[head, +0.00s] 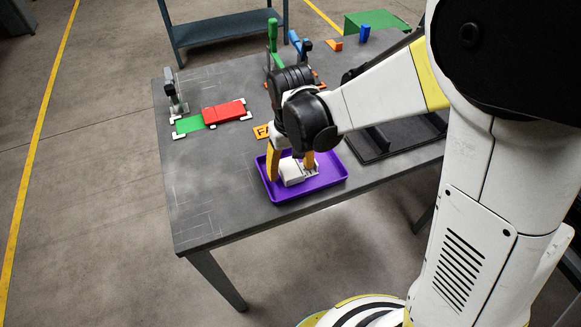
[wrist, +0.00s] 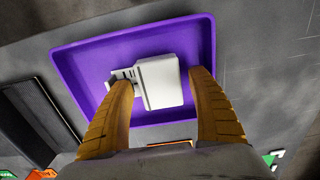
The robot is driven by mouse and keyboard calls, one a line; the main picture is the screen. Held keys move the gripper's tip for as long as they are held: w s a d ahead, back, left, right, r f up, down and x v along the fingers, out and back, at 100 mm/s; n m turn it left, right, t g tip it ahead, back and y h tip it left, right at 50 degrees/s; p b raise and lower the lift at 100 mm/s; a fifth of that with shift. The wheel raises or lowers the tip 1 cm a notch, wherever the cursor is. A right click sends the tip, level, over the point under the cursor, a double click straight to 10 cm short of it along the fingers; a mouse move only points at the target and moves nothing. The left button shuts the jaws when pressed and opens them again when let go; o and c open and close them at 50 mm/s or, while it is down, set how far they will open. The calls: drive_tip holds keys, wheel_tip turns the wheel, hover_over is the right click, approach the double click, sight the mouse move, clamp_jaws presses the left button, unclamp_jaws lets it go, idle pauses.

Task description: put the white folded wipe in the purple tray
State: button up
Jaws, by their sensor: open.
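The purple tray (head: 329,184) lies near the front edge of the grey table. The white folded wipe (head: 292,173) lies inside it, and a smaller white piece with dark marks shows beside it. My gripper (head: 290,175) reaches down over the tray with its yellow fingers apart. In the wrist view the wipe (wrist: 160,82) is between and just beyond the open fingertips (wrist: 160,80), with the purple tray (wrist: 80,62) around it. I cannot tell whether either finger touches the wipe. My gripper partly hides the tray's far side in the head view.
A red block (head: 224,112) and a green patch (head: 189,126) lie between white corner marks at the table's left. A grey upright clamp (head: 174,92) stands behind them. A black tray (head: 385,145) is right of the purple tray. The table's front left is clear.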

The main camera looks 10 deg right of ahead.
sight(291, 167)
wheel_tip(291, 167, up, 12)
drive_tip(key=p, duration=0.4)
drive_tip(key=s+d+r+m+t, duration=0.1)
drive_tip(key=s+d+r+t, duration=0.2)
drive_tip(key=s+d, duration=0.2)
drive_tip(key=s+d+r+m+t, duration=0.2)
drive_tip(key=s+d+r+t, duration=0.2)
drive_tip(key=d, duration=0.4)
drive_tip(key=shift+s+d+r, duration=0.25)
drive_tip(key=shift+s+d, duration=0.15)
drive_tip(key=shift+s, duration=0.45)
drive_tip(key=shift+f, duration=0.1)
drive_tip(key=shift+f+b, duration=0.45)
drive_tip(key=shift+f, duration=0.05)
